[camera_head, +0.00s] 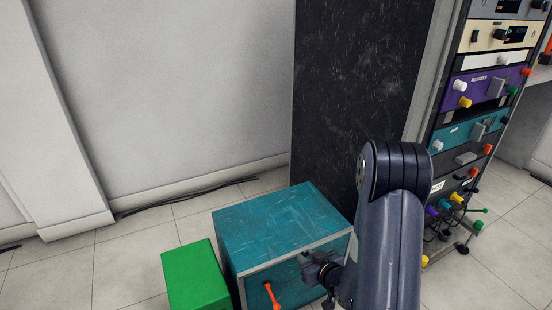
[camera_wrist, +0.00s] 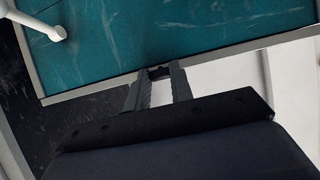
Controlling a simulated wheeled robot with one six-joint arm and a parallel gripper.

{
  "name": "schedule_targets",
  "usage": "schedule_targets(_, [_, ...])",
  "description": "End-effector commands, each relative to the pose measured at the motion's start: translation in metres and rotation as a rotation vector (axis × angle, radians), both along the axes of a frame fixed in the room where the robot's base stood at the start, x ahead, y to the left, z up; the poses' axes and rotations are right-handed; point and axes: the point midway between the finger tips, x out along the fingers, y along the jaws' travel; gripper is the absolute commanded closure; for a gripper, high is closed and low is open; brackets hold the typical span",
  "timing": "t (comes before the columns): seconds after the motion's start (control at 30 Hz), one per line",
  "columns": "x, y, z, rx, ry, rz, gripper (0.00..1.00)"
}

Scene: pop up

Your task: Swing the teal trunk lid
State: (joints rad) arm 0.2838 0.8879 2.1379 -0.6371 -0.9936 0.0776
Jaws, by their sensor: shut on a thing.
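The teal trunk (camera_head: 275,222) stands on the floor in the lower middle of the head view, with a scuffed top and a pale rim around its front. An orange handle (camera_head: 271,295) sits on its front face. My gripper (camera_head: 325,274) is at the right part of that front, partly hidden by my arm. In the wrist view a teal panel (camera_wrist: 185,30) with a grey rim fills the top. My gripper (camera_wrist: 160,74) meets its lower edge, with its fingers shut on a small dark part there. The exact contact is hard to make out.
A green box (camera_head: 195,275) stands close to the trunk's left side. A tall black panel (camera_head: 350,90) rises behind it. A rack of coloured modules (camera_head: 475,120) with knobs is at right. A dark cable (camera_head: 185,195) runs along the wall.

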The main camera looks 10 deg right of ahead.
Motion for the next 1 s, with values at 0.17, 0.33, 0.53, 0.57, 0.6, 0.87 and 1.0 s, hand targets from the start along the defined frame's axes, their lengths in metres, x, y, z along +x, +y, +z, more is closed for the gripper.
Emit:
schedule_targets(0.17, [0.003, 0.001, 0.018, 0.001, -0.005, 0.000, 0.93])
schedule_targets(0.33, [0.006, 0.002, 0.034, 0.000, -0.007, 0.001, 0.93])
schedule_targets(0.53, [0.009, 0.003, 0.052, 0.000, -0.008, 0.002, 0.93])
schedule_targets(0.57, [0.010, 0.003, 0.055, 0.001, -0.009, 0.002, 0.93])
schedule_targets(0.6, [0.010, 0.003, 0.058, 0.001, -0.009, 0.002, 0.93])
schedule_targets(0.87, [0.014, 0.004, 0.081, 0.001, -0.009, 0.001, 0.93])
schedule_targets(1.0, [0.016, 0.005, 0.089, 0.001, -0.007, 0.000, 0.93])
